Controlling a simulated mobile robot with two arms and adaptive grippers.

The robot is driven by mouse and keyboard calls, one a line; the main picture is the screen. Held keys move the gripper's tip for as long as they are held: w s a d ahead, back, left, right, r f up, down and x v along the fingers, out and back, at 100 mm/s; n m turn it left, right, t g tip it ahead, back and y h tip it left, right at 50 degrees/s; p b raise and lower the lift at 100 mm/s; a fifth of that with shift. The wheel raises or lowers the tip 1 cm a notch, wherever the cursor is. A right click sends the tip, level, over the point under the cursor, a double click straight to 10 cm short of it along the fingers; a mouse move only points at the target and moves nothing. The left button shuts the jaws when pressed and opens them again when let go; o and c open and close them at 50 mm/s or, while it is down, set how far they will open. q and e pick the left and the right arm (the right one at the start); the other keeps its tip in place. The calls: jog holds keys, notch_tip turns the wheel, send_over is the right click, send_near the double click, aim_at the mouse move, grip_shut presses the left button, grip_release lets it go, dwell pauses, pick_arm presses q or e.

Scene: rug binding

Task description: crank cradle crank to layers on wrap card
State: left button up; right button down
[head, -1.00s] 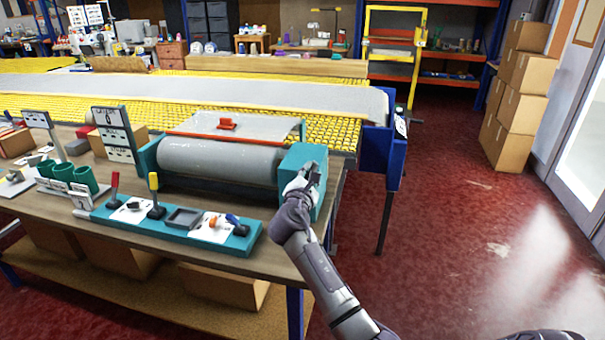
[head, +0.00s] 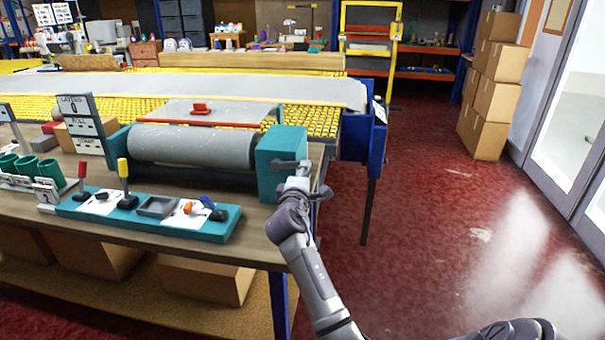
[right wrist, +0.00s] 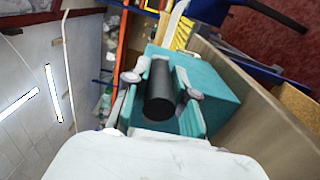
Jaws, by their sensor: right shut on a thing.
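The cradle holds a long grey roll (head: 190,147) between teal ends, with a teal box (head: 281,150) at its right end. My right gripper (head: 305,190) is at the box's right side. A grey crank arm (head: 290,164) shows just above the gripper. In the right wrist view, the black crank handle (right wrist: 160,92) sits between the two fingers (right wrist: 161,86), which are closed on it. The teal box (right wrist: 205,75) is behind it. The wrap card (head: 76,107) stands left of the cradle and reads "LAYERS 0". My left gripper is out of view.
A teal tray (head: 215,228) with small levers lies in front of the cradle on the wooden table (head: 258,250). Green cups (head: 45,170) stand at left. A yellow mesh table (head: 320,122) is behind. The red floor (head: 430,250) at right is clear.

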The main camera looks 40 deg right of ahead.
jog(key=shift+f, duration=0.65)
jog(key=c, duration=0.9)
grip_release()
jog(key=shift+c, duration=0.2)
jog(key=shift+r, duration=0.15)
jog(key=v, duration=1.2)
